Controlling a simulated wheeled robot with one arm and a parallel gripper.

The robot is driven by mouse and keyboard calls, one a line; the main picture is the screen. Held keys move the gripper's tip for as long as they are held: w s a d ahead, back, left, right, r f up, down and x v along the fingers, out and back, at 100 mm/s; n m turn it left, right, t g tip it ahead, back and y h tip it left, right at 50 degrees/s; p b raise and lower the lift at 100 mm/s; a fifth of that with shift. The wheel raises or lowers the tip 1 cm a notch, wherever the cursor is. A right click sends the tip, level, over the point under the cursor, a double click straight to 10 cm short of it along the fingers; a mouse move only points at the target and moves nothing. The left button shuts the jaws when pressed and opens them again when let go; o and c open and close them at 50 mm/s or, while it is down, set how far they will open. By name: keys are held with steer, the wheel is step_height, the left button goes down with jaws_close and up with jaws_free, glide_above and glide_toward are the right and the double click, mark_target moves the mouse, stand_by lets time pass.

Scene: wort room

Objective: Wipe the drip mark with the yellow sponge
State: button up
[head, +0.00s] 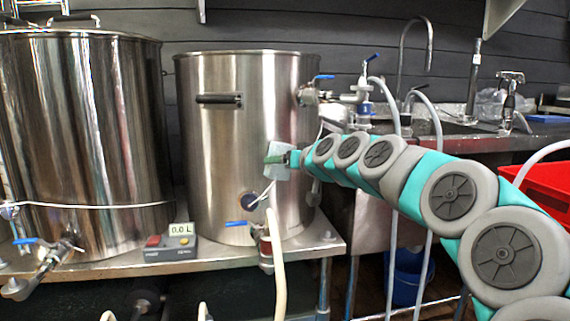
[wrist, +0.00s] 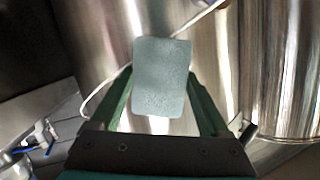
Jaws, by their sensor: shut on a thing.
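My gripper (head: 284,158) is shut on a pale grey-green block (head: 277,161), the only sponge-like thing in view; it does not look yellow. In the wrist view the block (wrist: 161,75) sits between the two green fingers and sticks out past their tips. I cannot make out a drip mark in either view; the block and gripper hide part of the kettle wall.
A larger kettle (head: 80,130) stands at left. Valves with blue levers (head: 322,77) and hoses (head: 278,270) stick out near the gripper. A 0.0 L readout box (head: 172,244) sits on the steel bench (head: 120,264). A sink and red crate (head: 543,188) are at right.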

steer(key=shift+w+a, duration=0.15)
steer(key=shift+w, duration=0.05)
